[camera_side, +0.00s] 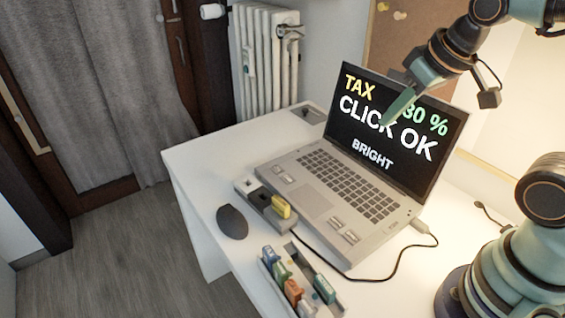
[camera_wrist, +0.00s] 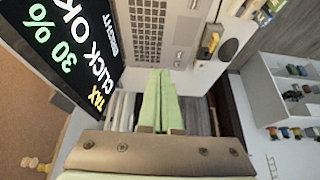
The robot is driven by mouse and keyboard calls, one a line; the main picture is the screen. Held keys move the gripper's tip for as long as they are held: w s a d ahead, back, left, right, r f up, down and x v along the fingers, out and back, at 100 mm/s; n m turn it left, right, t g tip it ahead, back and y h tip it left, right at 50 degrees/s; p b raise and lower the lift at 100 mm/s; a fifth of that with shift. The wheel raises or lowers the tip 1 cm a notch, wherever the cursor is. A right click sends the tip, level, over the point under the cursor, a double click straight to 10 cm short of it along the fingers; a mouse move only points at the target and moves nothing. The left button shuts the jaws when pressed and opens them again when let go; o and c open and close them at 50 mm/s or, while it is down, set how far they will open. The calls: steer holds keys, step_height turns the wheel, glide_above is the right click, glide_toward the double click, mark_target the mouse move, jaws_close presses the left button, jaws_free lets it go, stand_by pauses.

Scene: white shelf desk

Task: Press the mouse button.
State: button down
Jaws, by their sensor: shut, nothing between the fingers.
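The dark computer mouse (camera_side: 232,222) lies on the white desk, left of the laptop, near the desk's left edge. In the wrist view the mouse (camera_wrist: 229,49) is at the upper right. My gripper (camera_side: 388,122) is up in the air in front of the laptop screen in the side view, well apart from the mouse. Its pale green fingers (camera_wrist: 159,73) are together and hold nothing. The open laptop (camera_side: 313,197) shows "TAX 30 %", "CLICK OK" and "BRIGHT" on its screen (camera_side: 375,158); my gripper covers part of the text.
A small grey box (camera_side: 257,203) with a yellow piece (camera_side: 280,207) stands between mouse and laptop. A tray (camera_side: 322,301) with several coloured pieces is at the front. A dark cable (camera_side: 395,266) runs around the laptop. Bare desk (camera_side: 200,165) lies behind the mouse.

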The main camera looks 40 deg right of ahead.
steer(key=w+a+r+g, duration=0.2)
steer(key=w+a+r, duration=0.1)
steer(key=w+a, duration=0.3)
steer(key=g, duration=0.4)
glide_above(227, 208)
step_height(227, 208, down, 10)
steer(key=f, duration=0.1)
steer(key=shift+r, duration=0.25)
step_height(227, 208, down, 14)
